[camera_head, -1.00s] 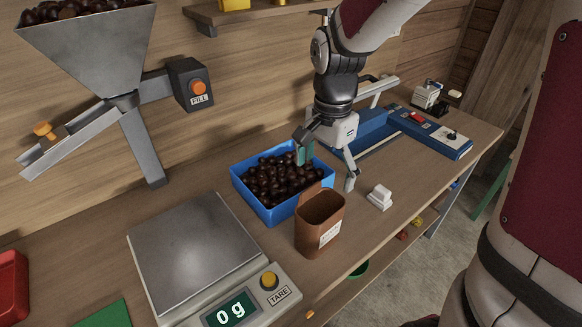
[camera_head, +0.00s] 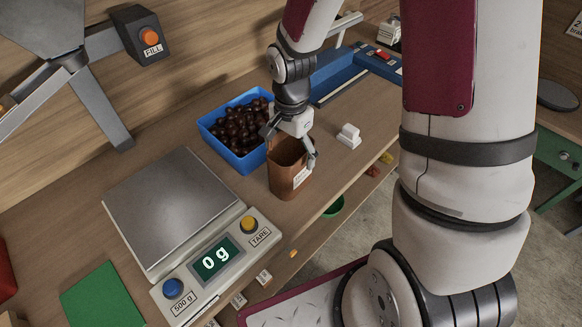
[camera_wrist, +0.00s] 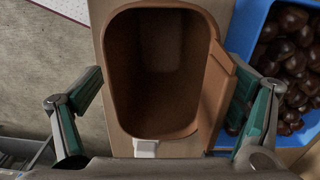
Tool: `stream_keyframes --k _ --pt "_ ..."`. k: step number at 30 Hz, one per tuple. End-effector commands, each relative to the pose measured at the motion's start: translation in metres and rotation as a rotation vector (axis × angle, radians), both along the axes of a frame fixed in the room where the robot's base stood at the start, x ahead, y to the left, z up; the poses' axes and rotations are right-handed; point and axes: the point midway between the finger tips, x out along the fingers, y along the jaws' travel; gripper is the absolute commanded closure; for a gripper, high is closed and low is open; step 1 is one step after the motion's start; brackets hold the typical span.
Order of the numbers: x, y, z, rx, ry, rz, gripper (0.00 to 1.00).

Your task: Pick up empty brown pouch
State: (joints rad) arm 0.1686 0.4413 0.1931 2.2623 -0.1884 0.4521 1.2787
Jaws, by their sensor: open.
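The brown pouch (camera_head: 287,178) stands upright on the bench with a white label on its front. In the wrist view the pouch (camera_wrist: 160,128) is open at the top and its inside looks empty. My gripper (camera_head: 289,150) is right above the pouch's mouth. In the wrist view my gripper (camera_wrist: 165,105) is open, with one green-padded finger on each side of the pouch. The left finger stands clear of the wall; the right one is close to the pouch's raised flap, and I cannot tell whether they touch.
A blue crate (camera_head: 244,168) of chestnuts stands just behind the pouch. The scale (camera_head: 190,262) to the left reads 0 g. A small white object (camera_head: 349,135) lies to the right. A green mat (camera_head: 103,298) lies at the front left. The bench's front edge is close to the pouch.

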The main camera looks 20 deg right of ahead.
Motion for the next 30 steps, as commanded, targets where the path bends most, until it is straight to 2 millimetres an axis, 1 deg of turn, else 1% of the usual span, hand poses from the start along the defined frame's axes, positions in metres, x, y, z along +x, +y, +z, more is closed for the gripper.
stream_keyframes --k 1,4,12,13,14,15,17,30 --pt "-0.001 0.0 -0.007 0.0 0.004 0.0 0.12" --pt "-0.001 0.0 -0.014 0.0 0.002 0.0 0.12" --pt "0.0 0.0 -0.017 0.0 0.0 0.0 0.12" --pt "0.0 0.0 -0.016 0.0 0.0 0.0 0.16" --pt "0.0 0.0 -0.016 0.0 0.0 0.0 0.23" --pt "0.0 0.0 -0.016 0.0 0.0 0.0 0.32" --pt "0.0 0.0 -0.016 0.0 0.0 0.0 0.45" --pt "0.001 0.0 -0.016 0.001 -0.002 0.0 0.46"
